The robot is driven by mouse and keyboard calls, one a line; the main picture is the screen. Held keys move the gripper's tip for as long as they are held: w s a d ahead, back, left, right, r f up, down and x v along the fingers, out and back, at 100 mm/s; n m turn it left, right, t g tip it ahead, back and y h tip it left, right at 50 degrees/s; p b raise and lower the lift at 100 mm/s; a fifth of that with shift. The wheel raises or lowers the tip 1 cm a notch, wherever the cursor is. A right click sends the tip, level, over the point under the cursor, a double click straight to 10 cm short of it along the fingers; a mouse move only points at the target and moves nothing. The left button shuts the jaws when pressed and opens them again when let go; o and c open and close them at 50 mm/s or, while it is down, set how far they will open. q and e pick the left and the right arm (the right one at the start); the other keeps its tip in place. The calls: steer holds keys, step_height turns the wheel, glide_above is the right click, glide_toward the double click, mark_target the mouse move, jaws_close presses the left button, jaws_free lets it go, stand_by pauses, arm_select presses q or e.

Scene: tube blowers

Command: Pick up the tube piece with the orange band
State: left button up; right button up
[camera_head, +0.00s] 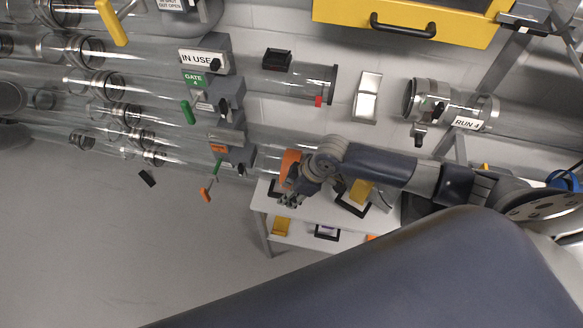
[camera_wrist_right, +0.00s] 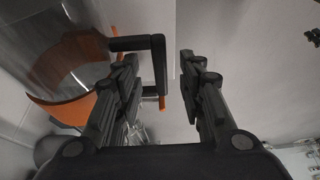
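The clear tube piece (camera_head: 269,158) with an orange band (camera_head: 289,168) is at the middle of the head view, partly hidden by my right arm. In the right wrist view the orange band (camera_wrist_right: 62,82) curves around the clear tube at the left, and a black handle (camera_wrist_right: 158,62) juts from it toward the fingers. My right gripper (camera_head: 290,198) is beside the tube piece. In the wrist view its two fingers (camera_wrist_right: 160,75) are apart, with the handle's end bar between them, closer to the left finger. I cannot tell if they touch. My left gripper is not in view.
A white table (camera_head: 262,205) stands below the right arm, with a yellow-banded piece (camera_head: 360,190) on it and others on its lower shelf. Clear tubes and gate units line the wall at left. A yellow cabinet (camera_head: 410,20) is at the top. Floor at lower left is clear.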

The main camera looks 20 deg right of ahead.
steer(key=x, duration=0.5)
steer(key=shift+c, duration=0.3)
steer(key=shift+r, duration=0.1)
jaws_close()
